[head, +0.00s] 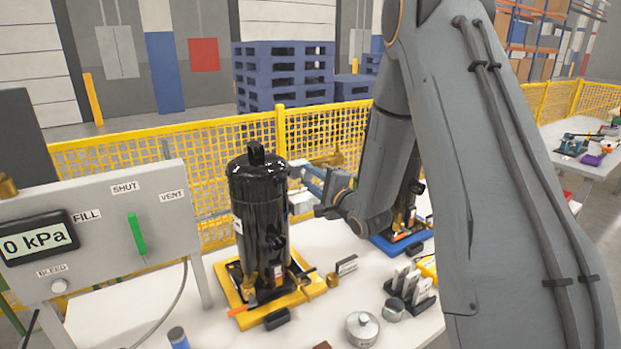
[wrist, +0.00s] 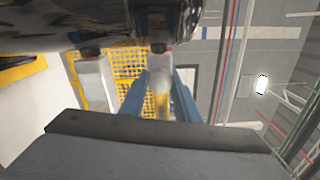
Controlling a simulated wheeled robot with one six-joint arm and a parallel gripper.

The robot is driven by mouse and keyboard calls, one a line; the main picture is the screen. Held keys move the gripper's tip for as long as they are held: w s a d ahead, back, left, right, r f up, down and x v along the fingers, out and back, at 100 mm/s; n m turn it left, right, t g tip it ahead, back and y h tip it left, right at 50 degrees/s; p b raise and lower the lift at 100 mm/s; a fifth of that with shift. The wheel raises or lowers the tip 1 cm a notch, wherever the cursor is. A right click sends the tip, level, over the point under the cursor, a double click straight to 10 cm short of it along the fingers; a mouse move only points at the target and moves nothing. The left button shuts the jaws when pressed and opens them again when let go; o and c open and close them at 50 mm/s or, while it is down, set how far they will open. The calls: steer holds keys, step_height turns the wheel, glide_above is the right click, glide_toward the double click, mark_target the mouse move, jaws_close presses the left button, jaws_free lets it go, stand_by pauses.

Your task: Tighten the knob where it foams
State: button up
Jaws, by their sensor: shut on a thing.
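A tall black compressor (head: 262,215) stands upright on a yellow base (head: 238,295) in the head view. My gripper (head: 308,183) is at its upper right side, with blue fingers pointing towards it. Foam cannot be made out clearly on either.
A blue base (head: 400,243) with another unit is behind my arm. A round metal tin (head: 362,328) and small blocks occupy the table front.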

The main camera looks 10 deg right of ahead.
steer(key=o, duration=1)
steer(key=shift+o, duration=0.2)
steer(key=b+v, duration=0.2)
steer(key=v, duration=0.5)
steer(key=shift+s, duration=0.35)
steer(key=shift+d, duration=0.15)
